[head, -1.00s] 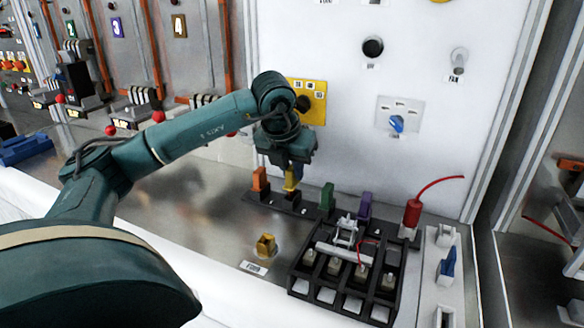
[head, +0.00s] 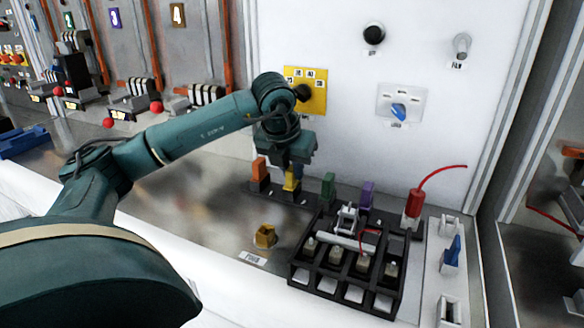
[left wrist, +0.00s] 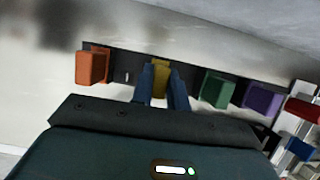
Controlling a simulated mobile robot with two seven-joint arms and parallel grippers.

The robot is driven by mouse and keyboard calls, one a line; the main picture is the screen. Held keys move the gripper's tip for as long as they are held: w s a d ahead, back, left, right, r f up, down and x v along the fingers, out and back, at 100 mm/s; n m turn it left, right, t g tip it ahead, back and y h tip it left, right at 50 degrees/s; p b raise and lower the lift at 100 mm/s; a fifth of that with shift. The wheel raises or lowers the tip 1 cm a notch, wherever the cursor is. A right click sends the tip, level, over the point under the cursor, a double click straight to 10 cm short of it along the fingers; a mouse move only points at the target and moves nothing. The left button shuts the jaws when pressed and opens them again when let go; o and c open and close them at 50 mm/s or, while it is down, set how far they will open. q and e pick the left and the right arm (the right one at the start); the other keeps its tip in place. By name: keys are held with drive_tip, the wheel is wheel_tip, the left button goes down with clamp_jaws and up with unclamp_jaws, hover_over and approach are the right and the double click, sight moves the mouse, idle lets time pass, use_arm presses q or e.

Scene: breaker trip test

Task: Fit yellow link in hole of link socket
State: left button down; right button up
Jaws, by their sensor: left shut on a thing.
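The yellow link (head: 291,180) stands in a dark strip at the back of the bench, between an orange link (head: 259,170) and a green link (head: 328,186). My left gripper (head: 289,166) is over it from above. In the left wrist view the two blue fingers (left wrist: 161,88) are on either side of the yellow link (left wrist: 160,78), shut on it. The link still appears to be in the strip. A yellow socket (head: 264,236), which looks like the link socket, stands alone in front with a small label. Its hole is hard to make out. My right gripper is out of view.
A purple link (head: 367,194) is further right in the row. A black frame (head: 346,262) with several compartments stands right of the socket. A red plug (head: 414,205) with a cable is behind it. The bench left of the socket is clear.

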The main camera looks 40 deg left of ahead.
use_arm(q)
drive_tip(key=c, duration=1.3)
unclamp_jaws()
drive_tip(key=v, duration=1.3)
drive_tip(key=shift+p, duration=0.35)
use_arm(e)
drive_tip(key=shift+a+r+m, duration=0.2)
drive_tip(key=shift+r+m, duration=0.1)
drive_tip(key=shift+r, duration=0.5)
